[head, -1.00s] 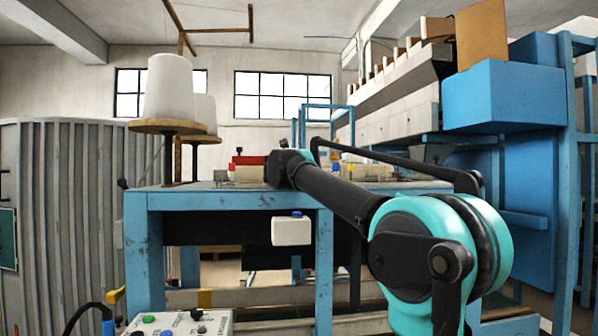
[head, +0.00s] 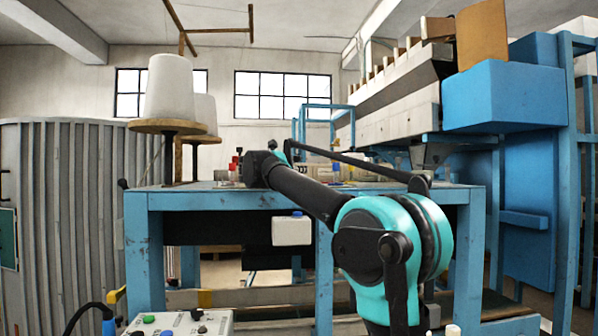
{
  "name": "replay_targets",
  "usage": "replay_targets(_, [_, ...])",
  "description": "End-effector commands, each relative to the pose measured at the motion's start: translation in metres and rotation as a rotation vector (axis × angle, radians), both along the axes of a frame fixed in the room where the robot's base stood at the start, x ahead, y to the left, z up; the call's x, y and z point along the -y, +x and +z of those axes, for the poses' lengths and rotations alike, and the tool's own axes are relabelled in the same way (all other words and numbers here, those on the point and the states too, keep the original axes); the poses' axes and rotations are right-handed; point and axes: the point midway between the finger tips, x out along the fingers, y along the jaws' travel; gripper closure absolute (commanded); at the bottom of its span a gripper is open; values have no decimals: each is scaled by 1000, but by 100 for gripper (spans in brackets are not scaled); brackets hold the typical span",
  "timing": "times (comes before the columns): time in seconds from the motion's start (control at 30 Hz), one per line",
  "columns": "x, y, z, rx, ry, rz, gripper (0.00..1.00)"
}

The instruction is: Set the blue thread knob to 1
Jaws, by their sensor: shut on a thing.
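My arm reaches over the blue table (head: 400,197), and my gripper (head: 256,170) is at its dark far end, seen from behind. Its fingers are hidden from this side. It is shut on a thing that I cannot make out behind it. I cannot pick out the blue thread knob or its setting for sure. Small parts stand on the tabletop around my gripper, among them a red-topped one (head: 235,160) just to its left. Low pale parts (head: 320,171) lie to its right, partly behind my arm.
White thread cones (head: 168,88) stand on round wooden discs at the table's left. A white box (head: 291,231) with a blue top hangs below the table edge. A control panel (head: 180,324) is at bottom left. A large blue housing (head: 505,95) rises at right.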

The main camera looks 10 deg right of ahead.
Motion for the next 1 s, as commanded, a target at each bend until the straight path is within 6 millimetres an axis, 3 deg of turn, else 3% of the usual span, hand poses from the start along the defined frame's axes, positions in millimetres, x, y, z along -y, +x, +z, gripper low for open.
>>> replay_targets(0.1, [0, 0, 0, 1, -1, 1, 100])
replay_targets(0.13, [0, 0, 0, 1, -1, 1, 77])
replay_targets(0.3, [0, 0, 0, 1, -1, 1, 58])
replay_targets(0.67, [-3, -3, 0, 0, 0, 2, 58])
replay_targets(1.0, [-42, -48, 0, 0, 0, 6, 58])
